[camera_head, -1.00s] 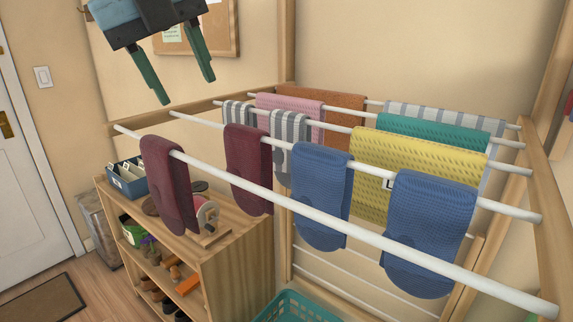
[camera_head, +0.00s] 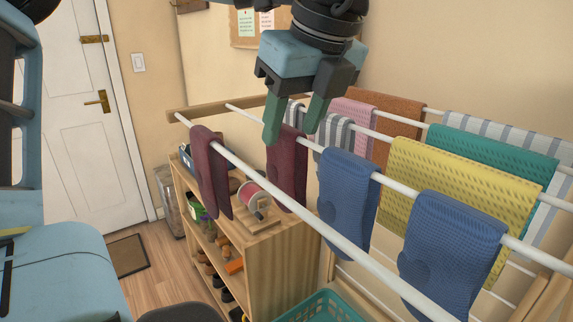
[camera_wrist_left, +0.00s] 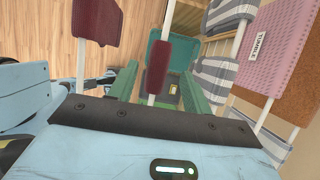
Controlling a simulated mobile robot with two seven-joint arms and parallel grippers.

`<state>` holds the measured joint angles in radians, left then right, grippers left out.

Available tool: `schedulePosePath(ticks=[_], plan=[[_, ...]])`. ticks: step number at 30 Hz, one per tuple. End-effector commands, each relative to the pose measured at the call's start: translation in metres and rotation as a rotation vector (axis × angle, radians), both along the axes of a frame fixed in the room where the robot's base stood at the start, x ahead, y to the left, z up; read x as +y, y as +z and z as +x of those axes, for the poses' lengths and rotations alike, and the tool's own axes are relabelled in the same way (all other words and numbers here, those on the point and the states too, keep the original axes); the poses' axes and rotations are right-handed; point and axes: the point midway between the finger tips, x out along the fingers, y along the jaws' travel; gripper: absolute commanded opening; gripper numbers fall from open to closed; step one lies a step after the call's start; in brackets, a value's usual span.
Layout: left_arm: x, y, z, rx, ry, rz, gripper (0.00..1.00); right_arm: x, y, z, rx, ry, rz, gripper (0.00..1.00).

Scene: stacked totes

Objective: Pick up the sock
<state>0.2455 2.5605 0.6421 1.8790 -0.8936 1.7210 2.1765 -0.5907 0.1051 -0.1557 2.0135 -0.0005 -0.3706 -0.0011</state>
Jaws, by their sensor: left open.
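Several socks hang over the white rods of a drying rack. One maroon sock (camera_head: 210,175) hangs at the left, and a second maroon sock (camera_head: 287,172) hangs to its right. My left gripper (camera_head: 291,134) is open, pointing down just above the second maroon sock. In the left wrist view that sock (camera_wrist_left: 157,68) shows between the two green fingers, with no grip on it. My right gripper is not seen.
A yellow towel (camera_head: 460,195), a green towel (camera_head: 495,155) and other cloths hang farther back. A wooden shelf (camera_head: 268,265) with shoes stands below the rack, beside a teal basket (camera_head: 320,308).

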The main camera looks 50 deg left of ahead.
Motion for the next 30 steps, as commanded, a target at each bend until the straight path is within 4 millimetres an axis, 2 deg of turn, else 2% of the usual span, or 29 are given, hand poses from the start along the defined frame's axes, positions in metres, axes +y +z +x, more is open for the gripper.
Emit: schedulePosePath(ticks=[7, 18, 26, 30], plan=[[0.004, -0.007, -0.001, -0.002, -0.001, 0.000, 0.49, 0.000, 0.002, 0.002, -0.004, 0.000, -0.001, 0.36], [0.021, -0.047, -0.003, 0.000, -0.001, -0.002, 0.49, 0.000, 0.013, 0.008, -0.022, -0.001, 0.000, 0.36], [0.022, -0.050, -0.002, -0.002, -0.001, -0.001, 0.49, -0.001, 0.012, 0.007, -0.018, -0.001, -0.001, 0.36], [0.022, -0.050, -0.002, -0.002, -0.001, -0.001, 0.32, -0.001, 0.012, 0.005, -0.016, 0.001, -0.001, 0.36]])
